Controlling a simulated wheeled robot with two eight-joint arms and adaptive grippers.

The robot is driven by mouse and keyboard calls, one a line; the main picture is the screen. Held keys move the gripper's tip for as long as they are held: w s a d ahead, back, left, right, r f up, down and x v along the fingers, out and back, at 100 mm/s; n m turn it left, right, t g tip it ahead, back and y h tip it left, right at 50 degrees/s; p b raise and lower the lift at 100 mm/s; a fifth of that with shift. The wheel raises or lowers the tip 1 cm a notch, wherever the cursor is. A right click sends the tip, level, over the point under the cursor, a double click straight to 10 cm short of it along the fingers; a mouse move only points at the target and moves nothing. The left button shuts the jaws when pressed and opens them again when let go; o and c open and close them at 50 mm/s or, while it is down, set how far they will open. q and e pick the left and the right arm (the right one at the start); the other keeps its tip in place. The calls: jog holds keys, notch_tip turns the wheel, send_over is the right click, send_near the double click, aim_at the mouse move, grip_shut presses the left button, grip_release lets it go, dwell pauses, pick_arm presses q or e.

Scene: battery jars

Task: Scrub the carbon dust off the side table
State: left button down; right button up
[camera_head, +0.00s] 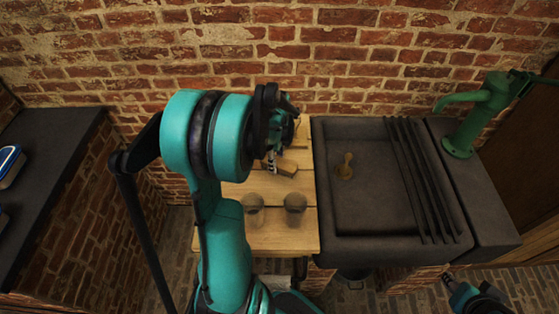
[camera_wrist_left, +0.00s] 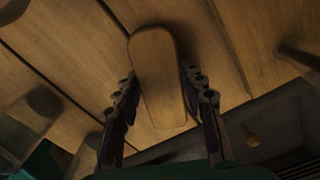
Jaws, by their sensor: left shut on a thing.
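My left gripper (camera_head: 272,160) is over the wooden side table (camera_head: 237,238) and shut on a wooden-backed scrubbing brush (camera_head: 287,167). In the left wrist view the brush (camera_wrist_left: 158,75) lies lengthwise between the two fingers, its rounded back facing the camera. Its underside is hidden, so I cannot tell whether it touches the planks. I cannot make out carbon dust; my arm covers part of the table. My right gripper (camera_head: 450,282) shows only in part at the bottom right, and its jaw state is unclear.
Two glass jars, a left one (camera_head: 253,210) and a right one (camera_head: 295,208), stand near the table's front. A dark stone sink (camera_head: 390,250) adjoins the table on the right, with a small tan object (camera_head: 345,168) in it. A green pump (camera_head: 468,125) stands beyond. Brick wall closes the back.

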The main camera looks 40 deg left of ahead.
pick_arm(q)
jog(key=shift+w+a, duration=1.3)
jog(key=shift+w, duration=0.15)
jog(key=shift+w+a, duration=0.4)
jog(key=shift+w, duration=0.1)
jog(key=shift+w+a+r, duration=0.15)
jog(key=shift+w+a, duration=0.25)
jog(key=shift+w, duration=0.05)
jog(key=shift+w+a+r, duration=0.15)
jog(key=c, duration=2.3)
grip_release()
jog(key=shift+w, duration=0.15)
jog(key=shift+o, duration=0.5)
jog(key=r+p, duration=0.1)
jog(key=a+r+p, duration=0.1)
jog(key=r, duration=0.1)
jog(key=shift+w+r, duration=0.15)
jog(key=shift+r+p, duration=0.35)
jog(key=shift+p, duration=0.2)
grip_shut()
jog(key=shift+w+d+r+p, duration=0.1)
jog(key=shift+r+p, duration=0.2)
jog(key=shift+r, duration=0.1)
jog(key=shift+d+r, duration=0.2)
jog(key=shift+r, duration=0.05)
pick_arm(e)
notch_tip(320, 180, up, 4)
jog(key=shift+a+f, duration=0.1)
jog(key=shift+w, duration=0.1)
